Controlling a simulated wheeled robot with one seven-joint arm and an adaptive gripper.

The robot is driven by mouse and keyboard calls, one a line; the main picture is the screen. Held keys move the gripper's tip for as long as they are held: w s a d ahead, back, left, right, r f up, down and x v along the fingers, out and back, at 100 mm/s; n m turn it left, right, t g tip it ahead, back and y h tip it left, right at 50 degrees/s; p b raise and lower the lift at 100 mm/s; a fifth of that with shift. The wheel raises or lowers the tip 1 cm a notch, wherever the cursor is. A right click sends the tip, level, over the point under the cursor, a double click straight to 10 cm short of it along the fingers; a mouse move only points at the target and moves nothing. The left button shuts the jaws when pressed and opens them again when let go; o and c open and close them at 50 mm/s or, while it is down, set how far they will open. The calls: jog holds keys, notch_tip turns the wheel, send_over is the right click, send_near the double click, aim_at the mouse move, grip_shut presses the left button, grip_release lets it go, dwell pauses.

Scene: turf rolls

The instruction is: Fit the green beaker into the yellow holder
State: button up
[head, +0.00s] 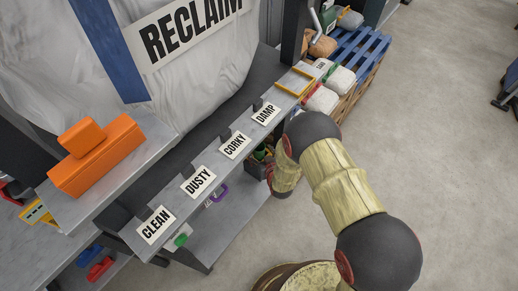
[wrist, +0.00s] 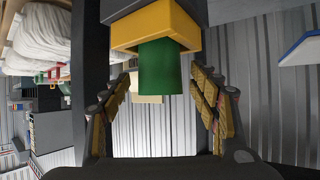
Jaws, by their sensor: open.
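In the wrist view the green beaker (wrist: 160,70) is a plain cylinder. One end meets the yellow holder (wrist: 182,27), a square block with thick edges; the other end points toward my gripper. How deep the beaker sits in the holder is hidden. My gripper (wrist: 163,92) is open, with one padded finger on each side of the beaker and visible gaps between. In the head view my arm bends down beside the shelf, and my fingers cannot be made out there. A yellow square frame (head: 295,83) lies at the shelf's far end; whether it is the same holder is unclear.
The grey shelf (head: 137,227) carries signs reading CLEAN, DUSTY, CORKY and DAMP. An orange block (head: 97,160) stands at left. A blue pallet (head: 355,52) with sacks is at the back. The floor (head: 440,130) at right is mostly clear.

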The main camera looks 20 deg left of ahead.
jog(key=p+v, duration=0.1)
jog(key=v, duration=0.8)
jog(key=shift+s+p, duration=0.15)
jog(key=shift+p, duration=0.25)
jog(key=shift+d+r, duration=0.1)
jog(key=shift+r, duration=0.05)
